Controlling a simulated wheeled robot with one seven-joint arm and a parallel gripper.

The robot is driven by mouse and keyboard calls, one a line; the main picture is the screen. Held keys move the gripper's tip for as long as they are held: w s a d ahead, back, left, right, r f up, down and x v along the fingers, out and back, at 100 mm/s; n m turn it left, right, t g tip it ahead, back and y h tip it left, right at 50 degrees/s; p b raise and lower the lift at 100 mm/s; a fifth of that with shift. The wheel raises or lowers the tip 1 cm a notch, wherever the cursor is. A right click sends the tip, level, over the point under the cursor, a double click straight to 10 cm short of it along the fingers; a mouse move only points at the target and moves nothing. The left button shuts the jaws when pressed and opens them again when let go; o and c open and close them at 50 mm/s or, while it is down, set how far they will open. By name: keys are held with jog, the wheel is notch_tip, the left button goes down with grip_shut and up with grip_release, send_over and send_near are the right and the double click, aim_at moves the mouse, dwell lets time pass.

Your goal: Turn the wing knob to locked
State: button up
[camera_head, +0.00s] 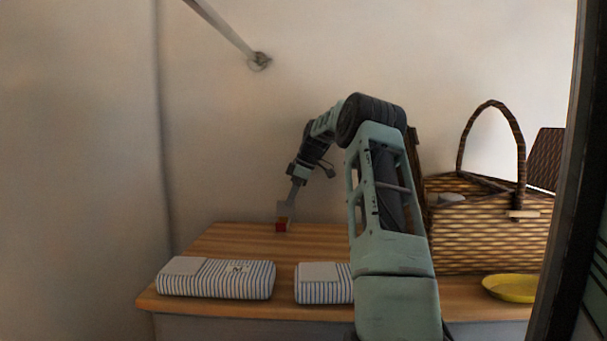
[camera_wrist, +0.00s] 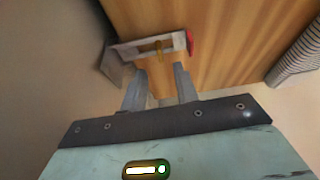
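A grey bracket-like fixture (camera_wrist: 122,52) with a red part (camera_wrist: 190,42) at its right end is ahead of my gripper in the wrist view. A small brass-coloured piece, which looks like the wing knob (camera_wrist: 158,46), shows at its middle; whether it sits at locked is too small to tell. My gripper (camera_wrist: 160,70) is open, its two fingers apart with wood visible between them. The fingertips are just short of the fixture, and nothing shows between them. In the head view the red part (camera_head: 281,226) is low on the wooden top, below my gripper (camera_head: 288,204).
Two striped folded cloth bundles (camera_head: 216,280) (camera_head: 324,284) lie on the front of the wooden top (camera_head: 225,240). A wicker basket (camera_head: 485,235) with a tall handle and a yellow dish (camera_head: 512,288) are at the right. A wall stands close behind.

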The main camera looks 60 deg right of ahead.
jog(key=v, duration=1.1)
jog(key=shift+s+r, duration=0.15)
jog(key=shift+r, duration=0.05)
jog(key=shift+d, duration=0.1)
